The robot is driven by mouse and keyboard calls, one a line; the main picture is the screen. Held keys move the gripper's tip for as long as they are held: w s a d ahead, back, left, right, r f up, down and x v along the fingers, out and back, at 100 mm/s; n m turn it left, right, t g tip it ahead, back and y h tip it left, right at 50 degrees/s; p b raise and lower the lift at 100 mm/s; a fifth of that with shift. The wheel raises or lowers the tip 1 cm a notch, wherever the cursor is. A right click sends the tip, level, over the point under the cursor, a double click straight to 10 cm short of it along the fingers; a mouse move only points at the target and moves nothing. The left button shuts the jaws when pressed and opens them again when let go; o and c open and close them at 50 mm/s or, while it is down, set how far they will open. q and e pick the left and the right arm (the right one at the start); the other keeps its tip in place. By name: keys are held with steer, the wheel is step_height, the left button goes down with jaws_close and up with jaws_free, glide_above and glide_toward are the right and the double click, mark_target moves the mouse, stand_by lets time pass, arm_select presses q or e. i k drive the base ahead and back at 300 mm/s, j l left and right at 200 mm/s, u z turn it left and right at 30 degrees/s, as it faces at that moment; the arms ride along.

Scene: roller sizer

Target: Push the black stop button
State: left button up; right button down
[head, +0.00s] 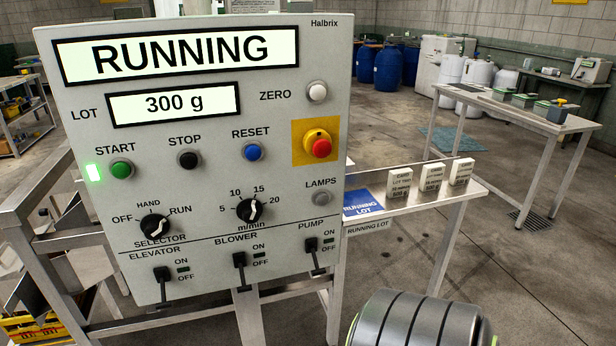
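The black stop button (188,159) is on the grey control panel (300,215), under the label STOP. It sits between the green START button (122,169) and the blue RESET button (253,152). Nothing covers it. The panel's upper display (180,54) reads RUNNING, and the LOT display (173,103) reads 300 g. Neither of my grippers shows in the head view.
A red emergency button (319,147) on a yellow plate is right of RESET. Selector knobs and three toggle levers are lower on the panel. A side shelf (440,195) holds three white cards. A dark grey ribbed cylinder (420,322) is at the bottom right.

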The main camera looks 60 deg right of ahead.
mark_target(189, 160)
steer(key=z, duration=1.85)
